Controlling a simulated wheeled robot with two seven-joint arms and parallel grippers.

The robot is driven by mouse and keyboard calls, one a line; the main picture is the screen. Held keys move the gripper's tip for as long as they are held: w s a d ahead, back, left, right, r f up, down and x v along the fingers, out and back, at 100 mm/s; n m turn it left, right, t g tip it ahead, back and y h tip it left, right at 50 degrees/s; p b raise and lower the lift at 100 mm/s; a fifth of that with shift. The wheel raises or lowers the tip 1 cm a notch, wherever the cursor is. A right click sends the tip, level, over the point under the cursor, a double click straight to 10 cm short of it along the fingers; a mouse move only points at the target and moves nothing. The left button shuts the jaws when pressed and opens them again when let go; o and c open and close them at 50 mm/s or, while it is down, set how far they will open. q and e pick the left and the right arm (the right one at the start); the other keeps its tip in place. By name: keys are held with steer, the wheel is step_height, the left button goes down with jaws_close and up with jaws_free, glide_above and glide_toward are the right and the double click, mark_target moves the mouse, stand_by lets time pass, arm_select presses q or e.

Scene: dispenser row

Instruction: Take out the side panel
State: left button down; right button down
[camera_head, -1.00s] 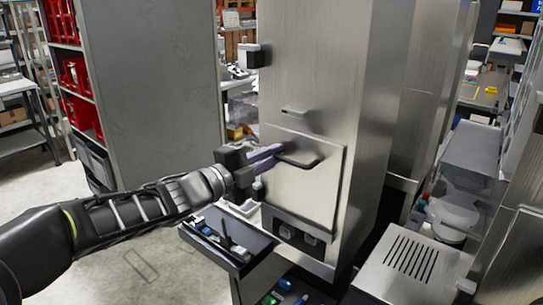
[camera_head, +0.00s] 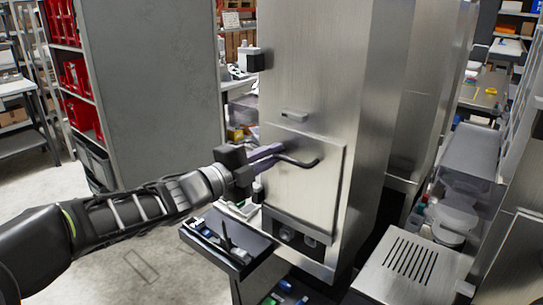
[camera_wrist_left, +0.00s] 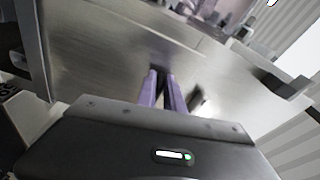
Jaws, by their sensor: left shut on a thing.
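The side panel (camera_head: 308,192) is a square metal plate set low in the side of the tall steel cabinet. A dark bar handle (camera_head: 300,162) stands out near its top edge. My left gripper (camera_head: 278,150) has purple fingers shut on the handle's left end. In the left wrist view the two purple fingers (camera_wrist_left: 162,90) come close together in front of the brushed metal; the handle between them is hard to make out. The panel looks seated in the cabinet, and I cannot tell whether there is a gap at its edges. My right gripper is not in view.
The steel cabinet (camera_head: 318,60) has a small slot handle higher up. A dark open tray (camera_head: 228,240) with small items juts out below my left gripper. A vented metal box (camera_head: 408,268) stands at right. A grey shelf side (camera_head: 150,90) is at left, with open floor before it.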

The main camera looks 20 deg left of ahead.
arm_select(q)
steer(key=shift+r+p, duration=0.75)
steer(key=shift+r, duration=0.55)
steer(key=shift+s, duration=0.1)
